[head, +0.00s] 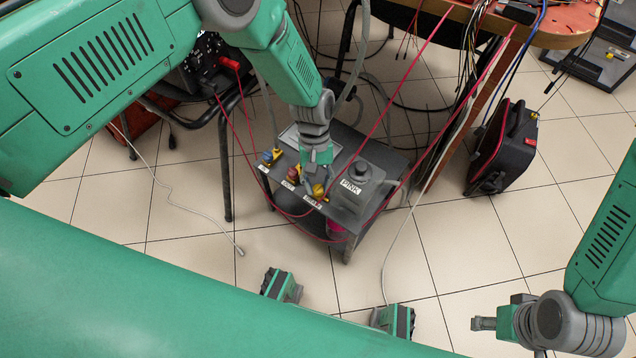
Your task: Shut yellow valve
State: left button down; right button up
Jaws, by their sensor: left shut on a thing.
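The yellow valve (319,191) is on the front edge of a small dark cart (350,222), at the right end of a row of valves. My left gripper (318,186) reaches down from above and is shut on the yellow valve, hiding part of its handle. A red valve (293,175) and a blue valve (266,157) sit to its left on the same edge, with small white labels below them. My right gripper (482,323) hangs over the floor at lower right, away from the cart; its jaw gap is not clear.
A dark box labelled PINK (356,186) stands on the cart right beside the valves. Red hoses run past the cart. A black bag (502,150) stands on the floor at right. A cable (205,214) lies on the tiles. Open floor surrounds the cart's front.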

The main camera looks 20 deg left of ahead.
pick_arm(q)
jog(key=shift+w, duration=0.15)
jog(key=c, duration=1.3)
grip_release()
